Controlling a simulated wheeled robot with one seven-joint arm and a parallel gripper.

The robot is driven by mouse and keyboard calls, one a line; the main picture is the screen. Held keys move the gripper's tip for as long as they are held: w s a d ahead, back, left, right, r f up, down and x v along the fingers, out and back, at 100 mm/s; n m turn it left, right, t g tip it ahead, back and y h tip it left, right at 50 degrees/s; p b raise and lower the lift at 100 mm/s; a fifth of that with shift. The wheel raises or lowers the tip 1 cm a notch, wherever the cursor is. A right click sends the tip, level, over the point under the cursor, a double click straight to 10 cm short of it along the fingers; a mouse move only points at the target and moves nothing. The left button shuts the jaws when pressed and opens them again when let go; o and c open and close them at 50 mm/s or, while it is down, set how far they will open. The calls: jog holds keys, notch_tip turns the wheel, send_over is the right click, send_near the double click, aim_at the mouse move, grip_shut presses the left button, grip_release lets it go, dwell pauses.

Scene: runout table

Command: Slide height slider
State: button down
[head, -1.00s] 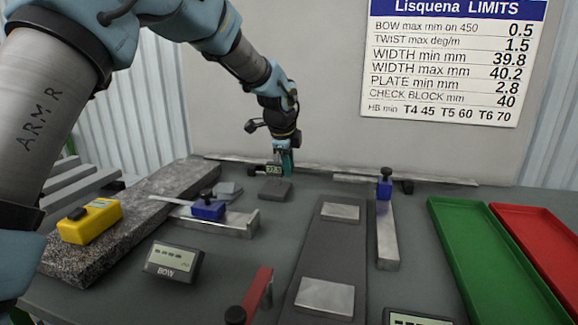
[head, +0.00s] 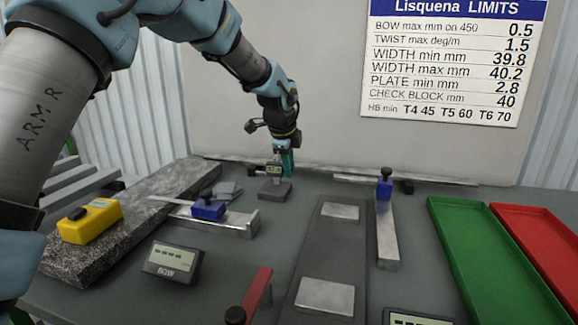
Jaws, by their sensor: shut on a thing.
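The height gauge stands at the back of the table, with a dark grey base (head: 274,190) and a small slider with a digital display (head: 273,169). My gripper (head: 283,160) points down from above and is shut on the height slider, at the gauge's upright. The fingers are small in this view and partly hidden by the gauge. The digits on the display are too small to read surely. The slider sits above the base with a gap between them.
A granite slab (head: 130,215) with a yellow instrument (head: 90,221) lies at left. A BOW display (head: 172,262), blue-clamped bars (head: 240,222), a dark plate (head: 330,250) and a red-handled tool (head: 258,290) stand nearer. Green (head: 490,260) and red (head: 545,245) trays are at right.

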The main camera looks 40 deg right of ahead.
jog(key=shift+f, duration=0.1)
notch_tip(320, 180, down, 4)
jog(key=shift+a+r+b, duration=0.1)
jog(key=shift+r+b, duration=0.05)
jog(key=shift+b, duration=0.8)
jog(key=shift+r, duration=0.1)
jog(key=c, duration=0.7)
grip_release()
jog(key=b+v, duration=0.1)
jog(key=v, duration=0.9)
jog(key=shift+r+b, duration=0.35)
